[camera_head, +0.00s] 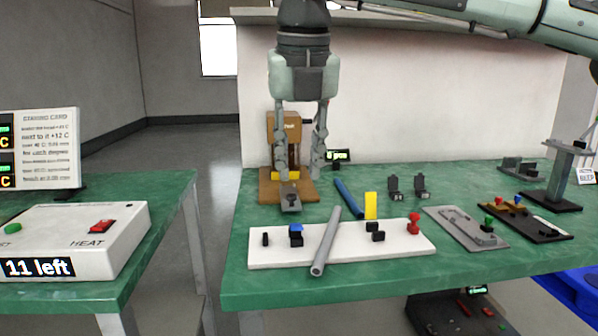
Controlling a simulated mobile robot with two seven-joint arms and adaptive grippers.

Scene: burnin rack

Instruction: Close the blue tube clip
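A small blue clip piece (296,228) sits on a black block near the left end of the white board (270,258). It looks slightly tilted, and I cannot tell whether it is latched. My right gripper (302,178) hangs down from above, behind and above the board, with its fingers apart and nothing visible held. It is in front of the brown stand and apart from the blue clip. A dark blue tube (348,198) lies on the table behind the board. A grey tube (327,242) lies across the board, right of the blue clip. My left gripper is not in view.
A yellow upright plate (371,205) and black blocks (376,232) are right of the grey tube. A red knob (414,223) is at the board's right end. A brown stand (270,190) is behind. A grey plate (486,238) lies right. A heater box (75,243) is left.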

